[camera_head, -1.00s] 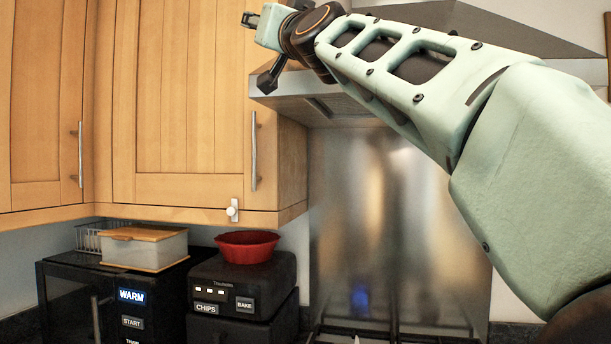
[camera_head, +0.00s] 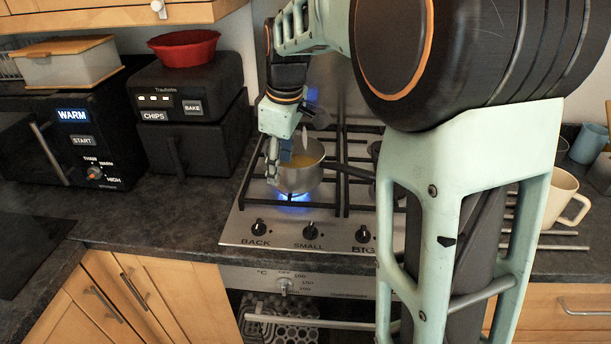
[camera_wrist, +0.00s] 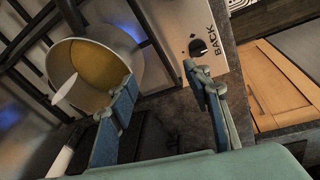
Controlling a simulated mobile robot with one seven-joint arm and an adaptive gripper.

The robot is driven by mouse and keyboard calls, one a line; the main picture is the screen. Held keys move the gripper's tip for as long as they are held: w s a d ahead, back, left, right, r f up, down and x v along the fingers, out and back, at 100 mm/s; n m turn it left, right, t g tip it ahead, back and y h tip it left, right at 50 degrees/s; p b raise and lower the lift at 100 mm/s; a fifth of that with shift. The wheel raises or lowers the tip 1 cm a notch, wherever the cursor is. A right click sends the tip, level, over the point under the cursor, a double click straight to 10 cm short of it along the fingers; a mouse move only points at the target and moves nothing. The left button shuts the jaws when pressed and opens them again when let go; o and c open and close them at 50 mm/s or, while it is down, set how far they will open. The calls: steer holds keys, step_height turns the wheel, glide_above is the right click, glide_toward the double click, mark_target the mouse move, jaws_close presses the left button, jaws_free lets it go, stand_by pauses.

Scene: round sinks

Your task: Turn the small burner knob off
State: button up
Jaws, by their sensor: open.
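The knob labelled SMALL (camera_head: 310,230) is the middle one of the black knobs on the steel hob front in the head view. A blue flame (camera_head: 293,196) burns under a steel saucepan (camera_head: 299,178) with yellowish contents. My gripper (camera_head: 286,160) is open and empty by the pan, behind and above the knob row. In the wrist view, my open fingers (camera_wrist: 160,76) spread with the pan (camera_wrist: 142,62) beyond the left one. The BACK knob (camera_wrist: 198,47) shows just beyond the right fingertip. The SMALL knob cannot be made out there.
The BACK knob (camera_head: 258,227) and BIG knob (camera_head: 362,233) flank the SMALL one. A black appliance with a red bowl (camera_head: 186,49) stands left of the hob, and a cream mug (camera_head: 562,200) right. My arm hides the hob's right side.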

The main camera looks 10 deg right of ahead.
mark_target(309, 226)
steer(key=s+d+f+g, duration=0.2)
steer(key=s+d+f, duration=0.1)
steer(key=s+d, duration=0.25)
steer(key=shift+h, duration=0.3)
steer(key=f, duration=1.1)
steer(key=shift+s+a, duration=0.2)
steer(key=shift+a, duration=0.1)
steer(key=shift+c, duration=0.3)
steer(key=c, duration=1.1)
